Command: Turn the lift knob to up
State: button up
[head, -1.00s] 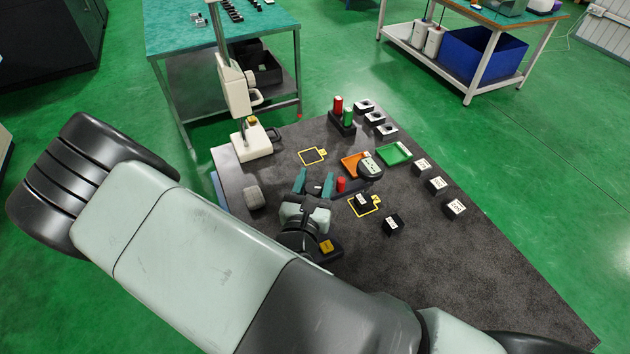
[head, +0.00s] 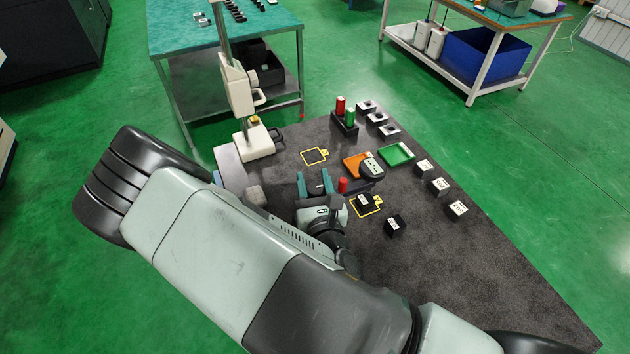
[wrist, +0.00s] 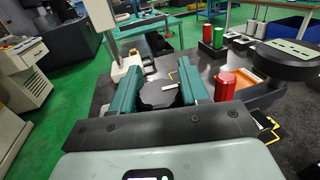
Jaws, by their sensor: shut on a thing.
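The lift knob is the dark round knob (wrist: 157,96) with a short white line, between my fingers in the wrist view. The line lies nearly crosswise in that view. In the head view the knob (head: 316,188) shows as a small dark shape between the teal fingers. My gripper (head: 314,184) is shut on it, one finger on each side; it also shows in the wrist view (wrist: 160,86). Labels around the knob cannot be read.
A red cylinder (head: 343,185) stands close to the right of my gripper. A round dark device (head: 371,168) is beyond it, near orange and green trays (head: 397,154). A cream column machine (head: 254,142) stands at the far left. The mat's front right is clear.

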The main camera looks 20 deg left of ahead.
jog(key=o, duration=0.7)
notch_tip(320, 180, up, 10)
jog(key=shift+r, duration=0.1)
dwell(0.6)
